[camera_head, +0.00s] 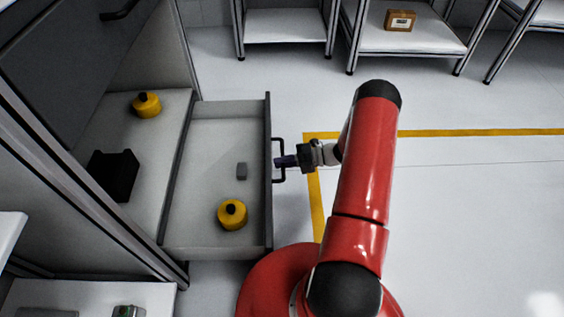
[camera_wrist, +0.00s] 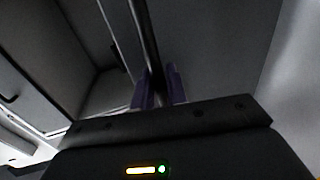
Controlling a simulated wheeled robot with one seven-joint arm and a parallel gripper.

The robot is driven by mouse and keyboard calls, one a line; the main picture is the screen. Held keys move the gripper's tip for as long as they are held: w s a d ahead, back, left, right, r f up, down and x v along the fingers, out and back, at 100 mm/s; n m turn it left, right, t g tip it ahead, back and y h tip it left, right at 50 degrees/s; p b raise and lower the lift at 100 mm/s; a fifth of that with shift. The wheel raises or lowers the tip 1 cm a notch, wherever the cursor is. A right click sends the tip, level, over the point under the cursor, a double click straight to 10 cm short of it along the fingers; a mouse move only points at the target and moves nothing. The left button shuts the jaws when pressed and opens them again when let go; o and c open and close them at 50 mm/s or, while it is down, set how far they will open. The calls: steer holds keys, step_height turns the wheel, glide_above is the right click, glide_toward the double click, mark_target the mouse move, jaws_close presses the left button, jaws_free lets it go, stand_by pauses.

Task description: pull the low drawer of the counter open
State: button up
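The low drawer (camera_head: 205,150) of the counter stands pulled well out to the right in the head view, its inside open to sight. Its dark bar handle (camera_head: 283,141) is on the outer face of the drawer front (camera_head: 268,205). My gripper (camera_head: 281,162) reaches the handle from the right, with its purple fingers at the middle of the bar. In the wrist view, the fingers (camera_wrist: 159,88) sit close on either side of a dark bar (camera_wrist: 149,35), which appears to be the handle. The exact contact is too dark to make out.
Shelves (camera_head: 287,26) stand at the back. Floor at right is clear.

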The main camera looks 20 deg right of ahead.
steer(key=shift+o, duration=1.2)
steer(key=v, duration=0.7)
steer(key=shift+d, duration=0.4)
steer(key=shift+s, duration=0.1)
